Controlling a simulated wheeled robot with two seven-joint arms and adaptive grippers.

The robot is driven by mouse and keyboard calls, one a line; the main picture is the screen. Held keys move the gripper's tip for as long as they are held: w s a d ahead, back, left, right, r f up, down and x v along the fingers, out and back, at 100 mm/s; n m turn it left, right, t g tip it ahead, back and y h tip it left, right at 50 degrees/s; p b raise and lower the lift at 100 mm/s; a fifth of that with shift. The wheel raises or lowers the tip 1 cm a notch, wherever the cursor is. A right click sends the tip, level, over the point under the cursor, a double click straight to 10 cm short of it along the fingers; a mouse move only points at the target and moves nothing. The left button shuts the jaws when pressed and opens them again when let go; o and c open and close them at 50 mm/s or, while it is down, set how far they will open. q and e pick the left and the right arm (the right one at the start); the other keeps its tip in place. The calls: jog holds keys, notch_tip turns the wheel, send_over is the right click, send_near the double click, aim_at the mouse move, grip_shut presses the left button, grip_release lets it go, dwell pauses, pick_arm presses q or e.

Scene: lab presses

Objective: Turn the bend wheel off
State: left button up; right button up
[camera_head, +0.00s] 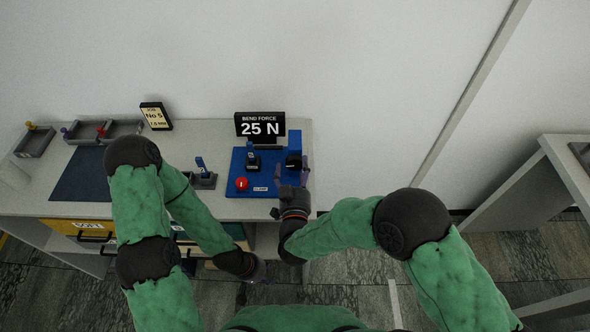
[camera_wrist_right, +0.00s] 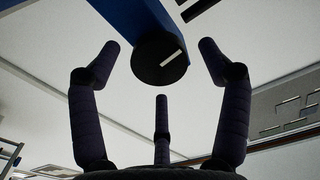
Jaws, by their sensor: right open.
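The bend wheel (camera_wrist_right: 160,64) is a black round knob with a white line, on the end of a blue block (camera_wrist_right: 128,18) in the right wrist view. The white line slants up to the right. My right gripper (camera_wrist_right: 162,82) is open, its fingers spread either side of and below the wheel, with visible gaps. In the head view my right gripper (camera_head: 291,176) is at the right edge of the blue press (camera_head: 247,188), whose display (camera_head: 260,126) reads BEND FORCE 25 N. My left gripper (camera_head: 257,272) hangs low before the bench; its jaws are unclear.
A red button (camera_head: 241,184) sits at the press's front left. A small grey fixture (camera_head: 203,180) stands left of it. Trays (camera_head: 36,142), a dark mat (camera_head: 82,175) and a job sign (camera_head: 155,116) are farther left. The floor right of the bench is open.

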jog(key=shift+w, duration=0.3)
jog(key=c, duration=1.2)
jog(key=shift+o, duration=0.2)
jog(key=shift+r+n, duration=0.1)
jog(key=shift+n, duration=0.8)
jog(key=shift+w+r+n+p, duration=0.15)
jog(key=shift+n+p, duration=0.45)
jog(key=shift+n, duration=1.9)
jog(key=shift+a, duration=0.1)
